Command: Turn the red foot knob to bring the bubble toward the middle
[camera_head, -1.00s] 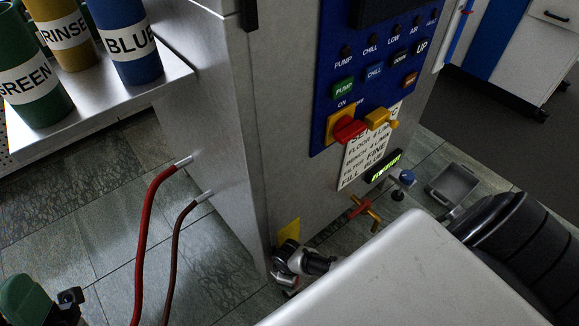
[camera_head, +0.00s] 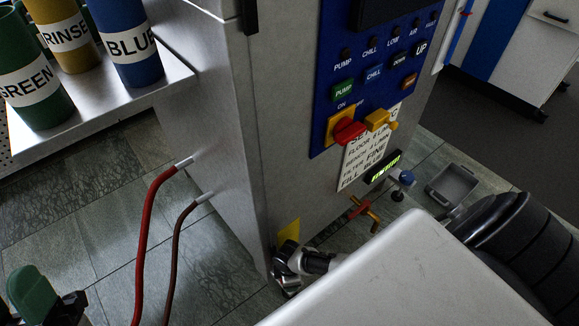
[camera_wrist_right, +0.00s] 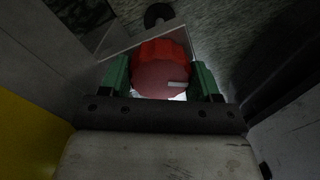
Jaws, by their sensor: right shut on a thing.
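The red foot knob (camera_wrist_right: 158,62) is round with a ribbed rim and a pale mark on its face, seen in the right wrist view. My right gripper (camera_wrist_right: 161,79) has one green finger on each side of it and is shut on it. In the head view my right wrist (camera_head: 300,262) is low at the cabinet's front corner, and the knob is hidden there. My left gripper (camera_head: 48,303) shows only in part at the lower left corner, away from the cabinet; its finger gap is unclear. I see no bubble in either view.
The grey cabinet (camera_head: 290,130) carries a blue control panel (camera_head: 365,75). A red hose (camera_head: 146,225) and a darker hose hang from its side. Green, yellow and blue containers stand on a metal shelf (camera_head: 110,100) at left. A small grey tray (camera_head: 453,183) lies on the floor at right.

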